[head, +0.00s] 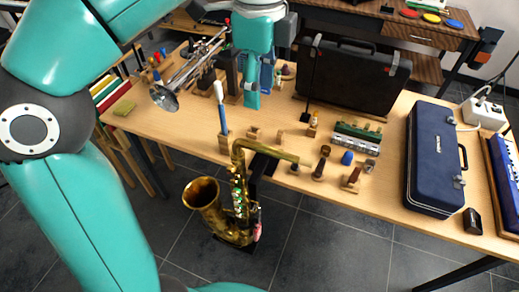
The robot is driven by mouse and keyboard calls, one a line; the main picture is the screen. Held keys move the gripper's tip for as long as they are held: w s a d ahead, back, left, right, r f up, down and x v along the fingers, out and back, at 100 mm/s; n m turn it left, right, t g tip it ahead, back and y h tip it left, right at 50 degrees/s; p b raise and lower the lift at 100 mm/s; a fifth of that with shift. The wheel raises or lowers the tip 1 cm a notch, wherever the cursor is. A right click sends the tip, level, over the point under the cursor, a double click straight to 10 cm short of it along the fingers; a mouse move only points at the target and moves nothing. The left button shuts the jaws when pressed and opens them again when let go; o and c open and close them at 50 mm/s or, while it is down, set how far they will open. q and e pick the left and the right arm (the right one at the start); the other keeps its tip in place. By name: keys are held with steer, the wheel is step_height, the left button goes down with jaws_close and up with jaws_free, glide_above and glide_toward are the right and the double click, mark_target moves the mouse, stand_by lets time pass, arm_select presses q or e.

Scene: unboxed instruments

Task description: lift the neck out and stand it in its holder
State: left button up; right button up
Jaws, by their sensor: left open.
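A brass saxophone (238,200) stands upright in a stand at the front edge of the table. Its curved gold neck (262,150) is seated on top of the body and reaches right over the table edge. My left gripper (245,95) hangs fingers down above the table, behind the saxophone and apart from the neck. It is open, with nothing seen between its fingers. Several small wooden holders stand on the table, among them a block (253,133) behind the neck; which one is for the neck I cannot tell. My right gripper is out of view.
A trumpet (190,70) stands at the back left. A blue-handled brush (221,105) stands upright near the saxophone. Small parts, including a blue cup (347,158), crowd the middle of the table (390,150).

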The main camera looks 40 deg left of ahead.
mark_target(259, 145)
arm_select(q)
step_height(259, 145, down, 11)
steer(key=shift+f+b, duration=0.1)
steer(key=shift+b, duration=0.95)
steer(key=shift+a+f, duration=0.15)
steer(key=shift+f, duration=2.7)
jaws_close()
